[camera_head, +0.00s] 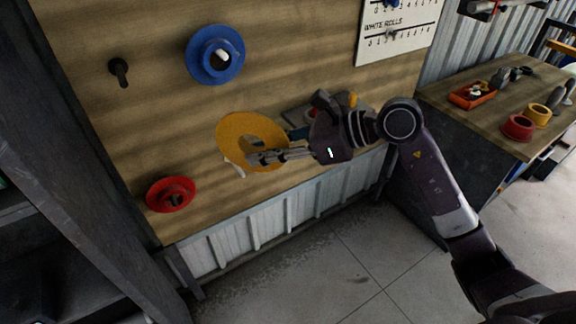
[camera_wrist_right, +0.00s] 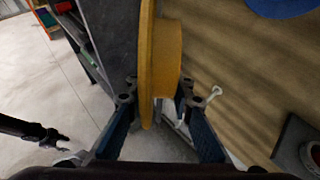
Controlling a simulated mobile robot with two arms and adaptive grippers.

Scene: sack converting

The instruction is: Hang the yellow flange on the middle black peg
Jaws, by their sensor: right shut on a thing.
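The yellow flange (camera_head: 235,128) is a wide disc with a hub, held in front of the wooden board (camera_head: 300,60). My right gripper (camera_head: 262,156) is shut on it. In the right wrist view the flange (camera_wrist_right: 147,50) stands edge-on between the fingers of my right gripper (camera_wrist_right: 155,98). A bare black peg (camera_head: 119,71) sticks out at the board's upper left, apart from the flange. I cannot tell whether it is the middle one. A dark gripper-like end (camera_wrist_right: 42,133), probably my left gripper, shows small at the left of the wrist view.
A blue flange (camera_head: 205,70) hangs on a white peg at the top. A red flange (camera_head: 160,193) is on a dark peg at the lower left. A white peg (camera_head: 232,166) shows below the yellow flange. A workbench (camera_head: 500,115) with rings stands at the right.

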